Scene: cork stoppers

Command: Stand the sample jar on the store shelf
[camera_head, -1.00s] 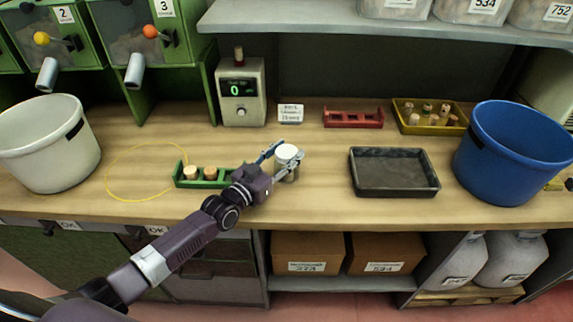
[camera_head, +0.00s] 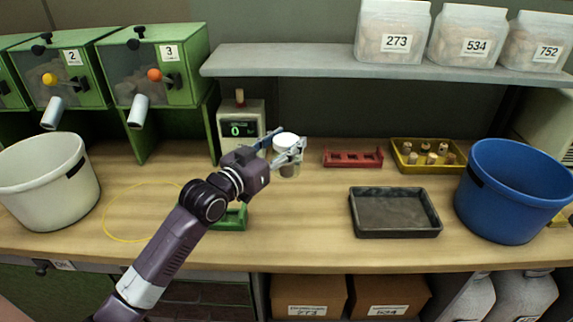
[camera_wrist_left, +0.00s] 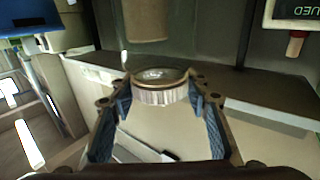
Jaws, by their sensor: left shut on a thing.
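My left gripper is shut on the jar, with a finger on each side, and the jar looks upright above the bench. The store shelf (camera_head: 300,60) is the grey ledge across the top right, above and behind the jar. My right gripper is not in view.
Several labelled bags (camera_head: 393,35) fill the shelf's right part; its left stretch is bare. Below stand a meter (camera_head: 240,128), red rack (camera_head: 352,158), yellow tray (camera_head: 405,165), dark tray (camera_head: 395,213) and blue bucket (camera_head: 510,195). My arm partly hides a green rack (camera_head: 232,217).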

